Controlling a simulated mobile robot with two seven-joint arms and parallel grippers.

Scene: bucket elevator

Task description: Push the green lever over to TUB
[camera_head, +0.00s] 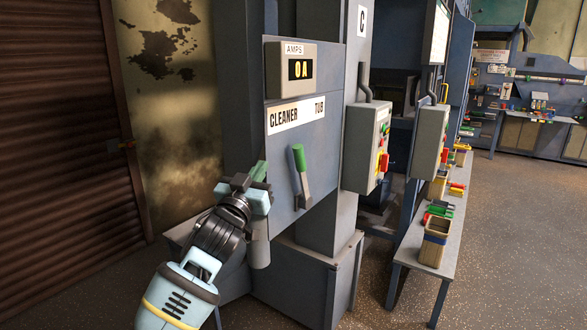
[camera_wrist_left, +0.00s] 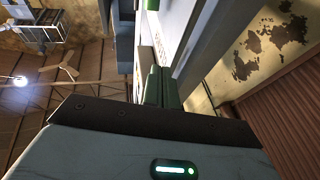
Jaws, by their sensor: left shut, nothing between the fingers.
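The green lever (camera_head: 299,160) stands out from the grey-blue panel on a grey arm and leans slightly left of upright. Above it is a white label strip (camera_head: 297,115) reading CLEANER on the left and TUB on the right. My left gripper (camera_head: 259,170) is shut and empty, left of the lever's green grip, with a gap showing between them in the head view. Its two green fingers (camera_wrist_left: 161,86) lie together in the left wrist view, where I cannot make out the lever. My right gripper is not in view.
A grey control box (camera_head: 368,148) with coloured buttons projects to the right of the panel. A bench (camera_head: 451,225) with small items stands farther right. Open floor lies right of it.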

